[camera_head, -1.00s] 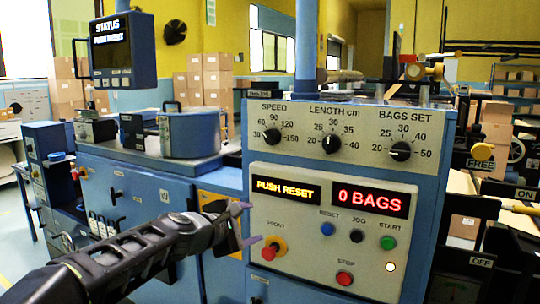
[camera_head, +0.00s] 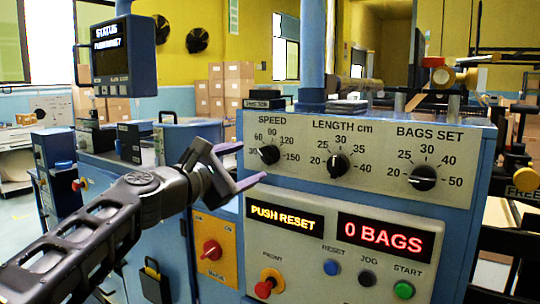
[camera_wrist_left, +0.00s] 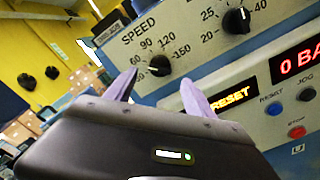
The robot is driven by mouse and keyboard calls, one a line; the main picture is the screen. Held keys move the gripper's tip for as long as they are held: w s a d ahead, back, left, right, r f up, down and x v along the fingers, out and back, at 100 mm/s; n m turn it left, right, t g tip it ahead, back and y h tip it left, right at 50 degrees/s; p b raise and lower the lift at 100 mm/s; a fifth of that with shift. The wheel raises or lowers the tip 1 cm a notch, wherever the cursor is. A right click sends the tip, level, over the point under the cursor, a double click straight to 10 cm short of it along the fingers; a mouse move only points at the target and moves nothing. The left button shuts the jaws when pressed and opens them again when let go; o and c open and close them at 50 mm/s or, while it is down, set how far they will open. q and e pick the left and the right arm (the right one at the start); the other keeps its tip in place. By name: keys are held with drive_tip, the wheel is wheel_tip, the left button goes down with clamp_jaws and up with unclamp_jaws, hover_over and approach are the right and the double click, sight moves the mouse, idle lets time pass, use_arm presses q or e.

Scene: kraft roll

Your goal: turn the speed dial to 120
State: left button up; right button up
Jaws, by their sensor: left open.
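The black speed dial (camera_head: 270,154) is on the grey panel at the upper left of the blue machine. Its small white mark appears to point to the left, toward the low end near 30; the exact value is hard to read. My left gripper (camera_head: 250,163) is open, its purple fingertips just left of and below the dial, apparently apart from it. In the left wrist view the dial (camera_wrist_left: 159,65) shows between and beyond the two fingertips (camera_wrist_left: 160,78). My right gripper is not in view.
The length dial (camera_head: 338,166) and bags dial (camera_head: 422,177) sit to the right on the same panel. Below are the "PUSH RESET" display (camera_head: 285,218), a red front button (camera_head: 265,288) and a blue reset button (camera_head: 331,267). A status screen (camera_head: 112,55) hangs at upper left.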

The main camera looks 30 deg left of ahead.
sight(264, 157)
use_arm(q)
drive_tip(key=shift+w+a+p, duration=0.1)
drive_tip(key=shift+w+p, duration=0.4)
drive_tip(key=shift+w, duration=3.45)
drive_tip(key=shift+c, duration=0.3)
drive_tip(key=shift+f, duration=0.1)
clamp_jaws()
